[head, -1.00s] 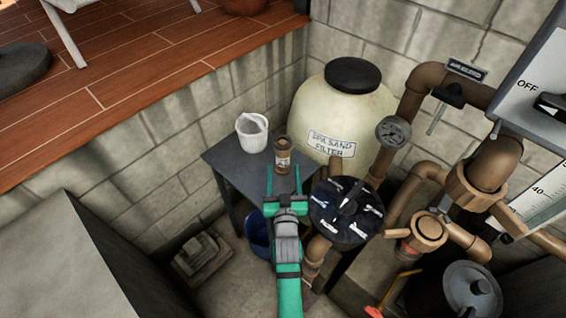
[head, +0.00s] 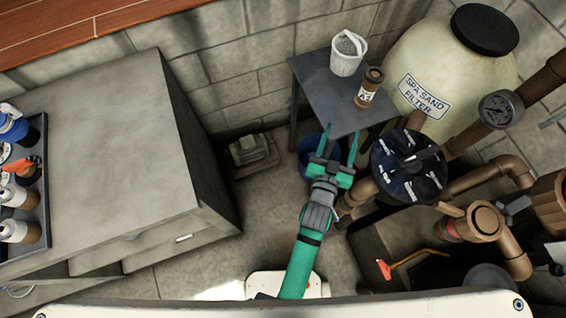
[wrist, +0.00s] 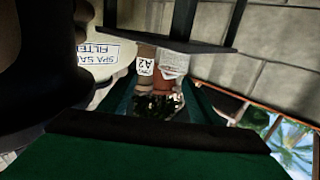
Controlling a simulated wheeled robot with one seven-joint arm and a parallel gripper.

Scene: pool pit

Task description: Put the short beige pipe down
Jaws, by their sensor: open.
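The short pipe (head: 368,88), brownish beige with a white label, stands on the small dark table (head: 335,108), near its right edge. My gripper (head: 340,136) is open and empty, with its two green fingers spread in front of the table's near edge, apart from the pipe. In the wrist view, the pipe (wrist: 146,66) shows its label "A2" beyond the space between the fingers (wrist: 165,105).
A white bucket (head: 347,54) stands on the table left of the pipe. A sand filter tank (head: 455,65) stands right of it. A black valve head (head: 408,168) and brown pipes crowd my gripper's right.

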